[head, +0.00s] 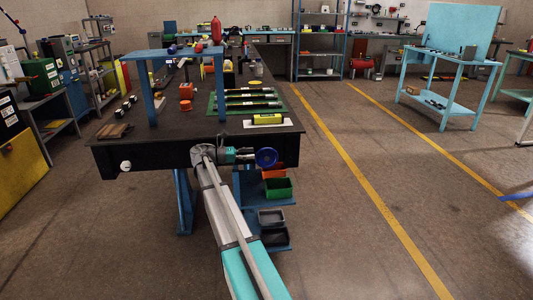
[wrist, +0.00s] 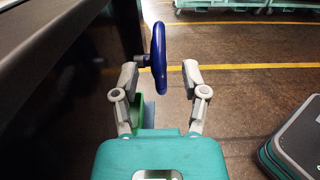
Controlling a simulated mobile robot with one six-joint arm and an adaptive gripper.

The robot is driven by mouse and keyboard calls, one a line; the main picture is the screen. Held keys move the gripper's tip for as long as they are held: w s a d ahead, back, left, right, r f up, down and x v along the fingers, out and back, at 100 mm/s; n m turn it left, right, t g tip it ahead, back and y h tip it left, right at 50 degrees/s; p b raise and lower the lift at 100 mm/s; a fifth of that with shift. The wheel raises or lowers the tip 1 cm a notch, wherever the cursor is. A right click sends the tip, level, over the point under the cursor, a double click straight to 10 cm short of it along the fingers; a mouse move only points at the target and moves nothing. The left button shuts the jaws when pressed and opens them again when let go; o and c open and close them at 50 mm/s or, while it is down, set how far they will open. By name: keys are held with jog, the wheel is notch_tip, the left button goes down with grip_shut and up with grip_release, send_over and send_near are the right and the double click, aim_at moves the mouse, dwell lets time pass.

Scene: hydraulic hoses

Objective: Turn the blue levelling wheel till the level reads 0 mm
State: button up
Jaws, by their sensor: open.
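The blue levelling wheel (head: 266,157) is mounted on the front face of the dark bench. In the wrist view the wheel (wrist: 158,58) is seen nearly edge-on, its short shaft running left towards the bench. My gripper (wrist: 160,77) is open, with one finger to each side of the wheel's near rim. Gaps show between rim and fingers; I cannot tell how deep the rim sits between them. In the head view my gripper (head: 246,156) is beside the wheel, at its left. A yellow-green level (head: 267,118) lies on the bench top above the wheel; its reading is too small to make out.
The bench front (head: 135,157) runs close along the left of my gripper. Below the wheel are a green bin (head: 278,188) and dark trays (head: 271,217) on a blue shelf. Hoses (head: 250,97) lie on a green mat.

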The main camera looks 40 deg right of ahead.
aim_at(266, 152)
jog(key=shift+x, duration=3.25)
grip_shut()
